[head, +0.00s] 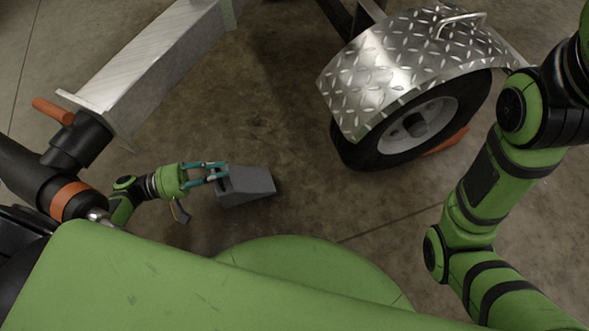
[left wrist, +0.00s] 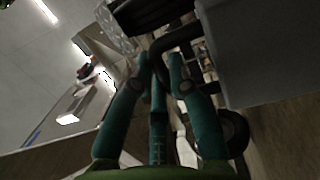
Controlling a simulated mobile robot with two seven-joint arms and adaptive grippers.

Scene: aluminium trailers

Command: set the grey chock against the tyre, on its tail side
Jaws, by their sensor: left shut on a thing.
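The grey chock (head: 250,187) is a wedge-shaped block in the middle left of the head view, over bare floor. My left gripper (head: 220,172) is shut on it at its left end. In the left wrist view the teal fingers (left wrist: 160,70) close at a dark bar, and a large grey face of the chock (left wrist: 270,50) fills the upper right. I cannot tell whether the chock touches the floor. The tyre (head: 355,155) stands to the right of the chock, with a clear gap between them. My right gripper is out of view.
A diamond-plate mudguard (head: 390,70) covers the tyre's top. An orange wedge (head: 447,142) sits at the tyre's right side. An aluminium beam (head: 150,70) and a black coupling with an orange handle (head: 53,111) lie at left. Floor between chock and tyre is free.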

